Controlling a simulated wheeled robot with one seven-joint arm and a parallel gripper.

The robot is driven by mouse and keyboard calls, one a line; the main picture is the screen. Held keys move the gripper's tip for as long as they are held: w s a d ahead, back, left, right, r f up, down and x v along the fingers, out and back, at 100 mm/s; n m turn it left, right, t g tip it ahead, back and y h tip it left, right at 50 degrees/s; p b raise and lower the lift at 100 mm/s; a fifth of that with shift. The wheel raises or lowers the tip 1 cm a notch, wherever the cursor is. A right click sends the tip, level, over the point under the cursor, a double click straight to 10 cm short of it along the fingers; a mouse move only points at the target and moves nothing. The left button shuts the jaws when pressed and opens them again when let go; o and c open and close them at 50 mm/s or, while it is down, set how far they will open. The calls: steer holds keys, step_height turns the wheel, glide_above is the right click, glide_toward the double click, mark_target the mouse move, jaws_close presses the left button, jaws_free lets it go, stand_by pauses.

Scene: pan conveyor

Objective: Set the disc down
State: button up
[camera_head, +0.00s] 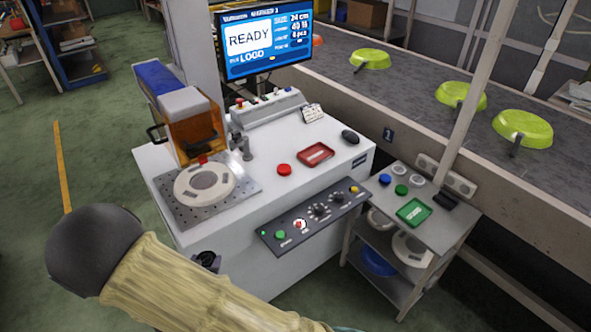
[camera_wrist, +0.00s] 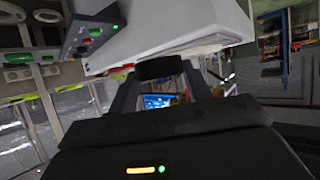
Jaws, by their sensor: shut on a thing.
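In the wrist view my gripper (camera_wrist: 160,72) reaches away from the camera, its two dark fingers closed on a black piece (camera_wrist: 160,67) between their tips. I take this piece for the disc; it shows nearly edge-on, and its face is hidden. It is held in the air beside the white cabinet, touching no surface that I can see.
The white machine cabinet (camera_head: 240,206) bears a round pale fixture (camera_head: 204,185) on a perforated plate, a red tray (camera_head: 316,154) and a control panel (camera_head: 318,212). A small side table (camera_head: 443,226) holds a blue disc (camera_head: 384,179), a green disc (camera_head: 401,189) and a green tray (camera_head: 413,211). Green pans ride the conveyor (camera_head: 410,108).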

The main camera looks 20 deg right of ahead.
steer(key=w+d+f+n+y, duration=0.1)
steer(key=w+d+f, duration=0.2)
steer(key=d, duration=0.3)
steer(key=w+d+f+n+y, duration=0.2)
steer(key=w+d+f, duration=0.1)
steer(key=d, duration=0.4)
steer(key=w+d+f+n+y, duration=0.1)
steer(key=w+d+f, duration=0.2)
steer(key=d, duration=0.3)
steer(key=shift+w+d+f+t+y, duration=0.2)
steer(key=shift+w+f+t+y, duration=0.15)
steer(key=shift+w, duration=0.2)
steer(key=shift+r, duration=0.1)
